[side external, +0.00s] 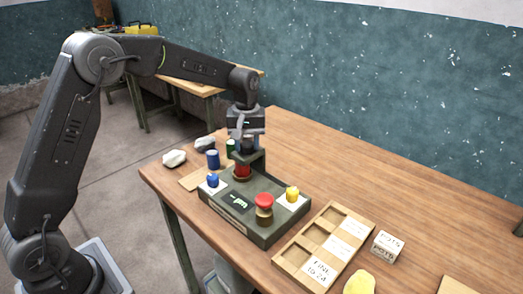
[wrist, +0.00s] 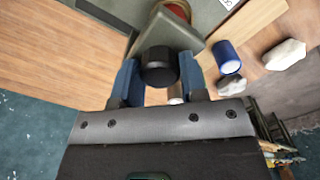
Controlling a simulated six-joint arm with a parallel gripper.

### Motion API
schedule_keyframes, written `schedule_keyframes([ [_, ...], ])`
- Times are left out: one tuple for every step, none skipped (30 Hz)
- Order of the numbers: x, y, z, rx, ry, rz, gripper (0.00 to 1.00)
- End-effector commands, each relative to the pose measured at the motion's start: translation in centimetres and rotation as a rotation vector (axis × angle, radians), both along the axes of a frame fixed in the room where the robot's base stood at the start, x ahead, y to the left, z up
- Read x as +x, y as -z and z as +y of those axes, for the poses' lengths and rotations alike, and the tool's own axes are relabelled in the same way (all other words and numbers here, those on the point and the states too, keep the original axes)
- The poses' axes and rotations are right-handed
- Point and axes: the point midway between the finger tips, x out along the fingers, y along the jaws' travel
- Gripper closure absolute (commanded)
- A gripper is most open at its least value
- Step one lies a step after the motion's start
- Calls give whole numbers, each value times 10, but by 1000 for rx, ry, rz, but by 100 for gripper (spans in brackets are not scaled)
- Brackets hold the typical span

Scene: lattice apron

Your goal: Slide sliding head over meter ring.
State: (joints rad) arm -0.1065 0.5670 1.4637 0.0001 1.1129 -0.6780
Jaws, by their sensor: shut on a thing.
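The sliding head is a dark grey tapered block that I take for the grey piece in the wrist view (wrist: 172,36), with a round black knob (wrist: 158,66) on it. My gripper (side external: 247,142) is upright above the back of the grey-green console (side external: 222,205), its blue fingers shut on the knob from both sides. In the side view the head (side external: 250,160) juts over a red cylinder (side external: 241,171) at the console's back. Part of a red round thing (wrist: 180,8) shows past the head in the wrist view. I cannot tell which part is the meter ring.
A red-topped brass knob (side external: 264,206), a yellow knob (side external: 292,194) and a blue knob (side external: 212,181) stand on the console. A dark blue cylinder (side external: 213,160) and a white stone (side external: 174,158) lie behind left.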

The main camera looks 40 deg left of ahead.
Motion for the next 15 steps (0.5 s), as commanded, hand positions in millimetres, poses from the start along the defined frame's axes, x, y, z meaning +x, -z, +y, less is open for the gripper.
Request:
schedule_keyframes([
  [0, 0, 8, 0, -6, -3, 100],
  [0, 0, 11, 0, -5, -3, 100],
  [0, 0, 14, 0, -4, -3, 100],
  [0, 0, 15, 1, -3, -4, 100],
  [0, 0, 16, 1, -3, -4, 100],
  [0, 0, 17, 1, -2, -3, 100],
  [0, 0, 17, 2, -2, -4, 100],
  [0, 0, 17, 2, -2, -4, 100],
  [0, 0, 17, 4, -3, -4, 100],
  [0, 0, 18, 4, -3, -4, 100],
  [0, 0, 18, 4, -3, -4, 100],
  [0, 0, 18, 5, -3, -4, 100],
  [0, 0, 19, 6, -3, -4, 60],
  [0, 0, 19, 6, -4, -4, 57],
  [0, 0, 19, 6, -4, -4, 53],
])
